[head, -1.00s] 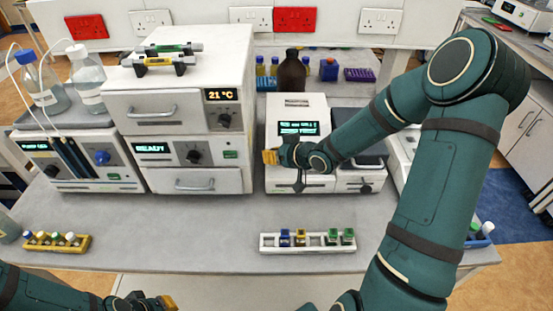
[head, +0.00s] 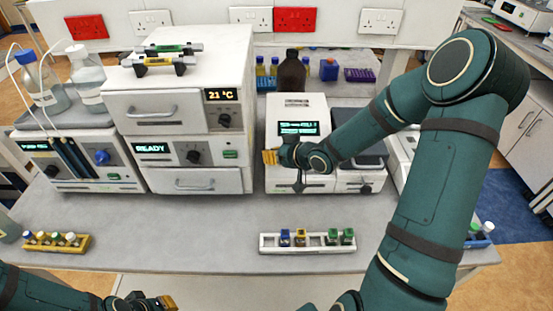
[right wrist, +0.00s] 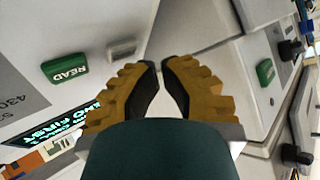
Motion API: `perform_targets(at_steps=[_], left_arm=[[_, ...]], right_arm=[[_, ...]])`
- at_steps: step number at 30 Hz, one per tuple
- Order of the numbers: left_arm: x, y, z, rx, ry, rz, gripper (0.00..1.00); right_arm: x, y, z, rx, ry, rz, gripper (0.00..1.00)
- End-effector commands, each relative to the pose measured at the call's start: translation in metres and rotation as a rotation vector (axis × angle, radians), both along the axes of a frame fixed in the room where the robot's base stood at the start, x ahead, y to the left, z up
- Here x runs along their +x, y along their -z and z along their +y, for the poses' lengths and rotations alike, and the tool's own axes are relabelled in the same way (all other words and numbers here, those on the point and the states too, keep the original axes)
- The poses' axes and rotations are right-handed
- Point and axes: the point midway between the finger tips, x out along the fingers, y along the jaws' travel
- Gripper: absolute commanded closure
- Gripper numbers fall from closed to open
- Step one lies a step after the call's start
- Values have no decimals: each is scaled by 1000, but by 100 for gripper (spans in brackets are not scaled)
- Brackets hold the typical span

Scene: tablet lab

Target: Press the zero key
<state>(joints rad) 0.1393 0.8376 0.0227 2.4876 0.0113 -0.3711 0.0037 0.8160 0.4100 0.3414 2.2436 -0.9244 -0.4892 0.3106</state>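The white instrument (head: 283,180) with a lit display (head: 298,128) stands on the bench, mid-right. My right gripper (head: 269,157) is at its front. In the right wrist view, the gripper (right wrist: 161,64) has its two ochre fingertips together with nothing between them. A green READ key (right wrist: 65,69) lies left of the fingers. A pale grey key (right wrist: 122,48) lies nearer the fingertips; its label is not legible. I cannot tell whether a finger touches the panel. The display's lettering in the wrist view (right wrist: 55,126) includes "FIRST". My left gripper (head: 168,301) is at the bottom edge, its opening unclear.
A stacked oven unit (head: 190,110) stands left of the instrument. A white rack with coloured-cap vials (head: 317,249) lies in front. A yellow vial rack (head: 55,243) is at far left. A brown bottle (head: 291,72) stands behind. The bench between the racks is clear.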

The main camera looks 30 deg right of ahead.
Motion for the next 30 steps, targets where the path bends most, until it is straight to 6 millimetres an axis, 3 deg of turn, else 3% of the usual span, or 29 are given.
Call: perform_targets(at_steps=[30], left_arm=[[0,4,0,0,0,0,100]], right_arm=[[4,11,-2,0,0,0,100]])
